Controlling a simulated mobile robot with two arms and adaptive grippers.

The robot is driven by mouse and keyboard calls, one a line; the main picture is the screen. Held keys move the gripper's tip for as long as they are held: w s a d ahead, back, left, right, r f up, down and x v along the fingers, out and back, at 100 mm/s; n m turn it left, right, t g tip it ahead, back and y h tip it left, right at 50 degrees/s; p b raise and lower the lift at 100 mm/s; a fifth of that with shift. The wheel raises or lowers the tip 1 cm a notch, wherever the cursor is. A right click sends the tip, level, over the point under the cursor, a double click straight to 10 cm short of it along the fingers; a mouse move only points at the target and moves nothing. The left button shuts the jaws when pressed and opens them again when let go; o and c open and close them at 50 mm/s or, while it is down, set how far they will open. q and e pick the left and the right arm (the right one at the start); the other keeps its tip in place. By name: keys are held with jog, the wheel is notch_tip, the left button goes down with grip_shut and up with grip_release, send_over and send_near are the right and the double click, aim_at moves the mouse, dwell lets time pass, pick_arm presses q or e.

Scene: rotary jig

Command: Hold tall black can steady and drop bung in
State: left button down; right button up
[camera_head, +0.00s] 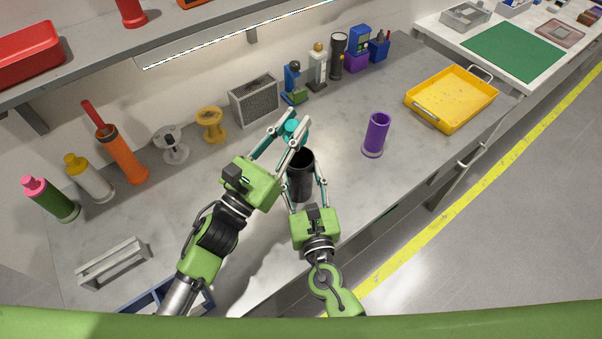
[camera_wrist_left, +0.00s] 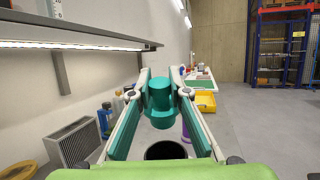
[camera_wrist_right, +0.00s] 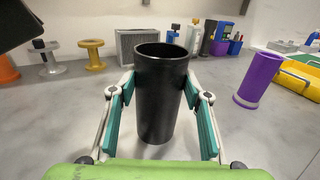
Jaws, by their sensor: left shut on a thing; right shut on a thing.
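The tall black can (camera_head: 301,178) stands upright on the grey bench, its open mouth facing up. It also shows in the right wrist view (camera_wrist_right: 160,95). My right gripper (camera_head: 304,182) is shut on the can, with one finger on each side of it. The teal bung (camera_head: 292,128) is in my left gripper (camera_head: 291,130), which is shut on it.
A purple cup (camera_head: 376,134) stands to the right of the can, and a yellow tray (camera_head: 452,99) lies farther right. A grey mesh box (camera_head: 254,100) and yellow spool (camera_head: 211,124) stand behind. Bottles line the left. A shelf (camera_head: 170,45) overhangs the back.

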pick_arm(q)
notch_tip(320, 180, down, 8)
jog(key=c, duration=1.8)
grip_release()
jog(key=shift+r, duration=0.1)
jog(key=shift+s+a, duration=0.1)
jog(key=s+a, duration=0.3)
jog(key=s, duration=0.1)
jog(key=s+a, duration=0.2)
jog(key=s, duration=0.1)
jog(key=s+a+f, duration=0.1)
jog(key=s+a, duration=0.2)
jog(key=s, duration=0.1)
jog(key=shift+s+a, duration=0.35)
pick_arm(e)
jog(key=o, duration=1.2)
